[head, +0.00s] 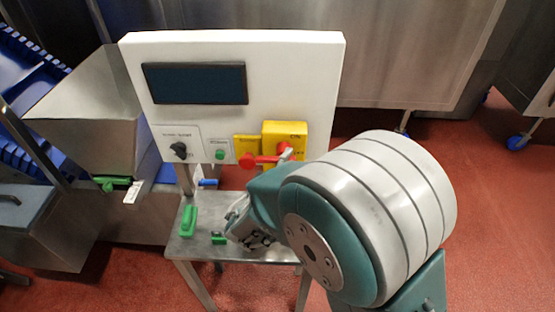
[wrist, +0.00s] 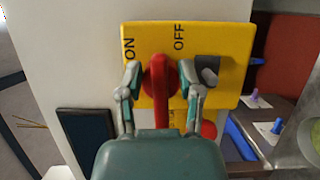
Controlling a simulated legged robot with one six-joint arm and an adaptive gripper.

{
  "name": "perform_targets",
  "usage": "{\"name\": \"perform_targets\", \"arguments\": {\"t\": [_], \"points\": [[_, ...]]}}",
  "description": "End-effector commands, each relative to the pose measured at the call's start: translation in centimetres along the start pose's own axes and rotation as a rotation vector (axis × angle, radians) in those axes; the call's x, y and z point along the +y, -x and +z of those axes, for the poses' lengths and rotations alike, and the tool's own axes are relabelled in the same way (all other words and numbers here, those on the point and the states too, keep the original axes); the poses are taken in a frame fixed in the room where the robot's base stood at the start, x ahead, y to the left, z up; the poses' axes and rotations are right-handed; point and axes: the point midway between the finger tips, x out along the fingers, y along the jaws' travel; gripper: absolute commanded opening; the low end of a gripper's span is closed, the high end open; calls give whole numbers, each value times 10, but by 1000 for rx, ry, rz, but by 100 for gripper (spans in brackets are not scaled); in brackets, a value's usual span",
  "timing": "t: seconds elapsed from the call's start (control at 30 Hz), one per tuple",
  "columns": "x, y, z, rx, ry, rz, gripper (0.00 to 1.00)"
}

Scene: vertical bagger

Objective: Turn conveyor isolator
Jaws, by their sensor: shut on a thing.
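The conveyor isolator is a yellow plate (head: 285,129) at the lower right of the white control panel, marked ON and OFF. Its red handle (head: 265,159) lies roughly level across the panel in the head view. In the wrist view, the yellow plate (wrist: 150,35) is turned sideways and the red handle (wrist: 160,80) stands between my two fingers. My gripper (wrist: 160,85) is shut on the handle, one finger on each side. In the head view my arm hides part of the plate. I cannot tell which mark the handle points to.
A red button (head: 246,160) on yellow sits just left of the isolator, with a green button (head: 219,154) and a black knob (head: 180,150) further left. A dark screen (head: 195,84) is above. A small metal table (head: 205,215) with green items stands below. Red floor is clear at right.

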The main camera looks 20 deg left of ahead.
Motion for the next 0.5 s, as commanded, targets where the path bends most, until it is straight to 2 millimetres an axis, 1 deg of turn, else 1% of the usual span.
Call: {"name": "perform_targets", "arguments": {"t": [0.03, 0.1, 0.23, 0.4, 0.5], "points": [[-3, 0, 0, 2, 54, 14, 5], [-3, 0, 0, 2, 123, 42, 4], [-2, 1, -1, 4, 201, 73, 4], [-1, 1, -2, 6, 357, 137, 4], [-1, 1, -2, 6, 406, 156, 4]]}}
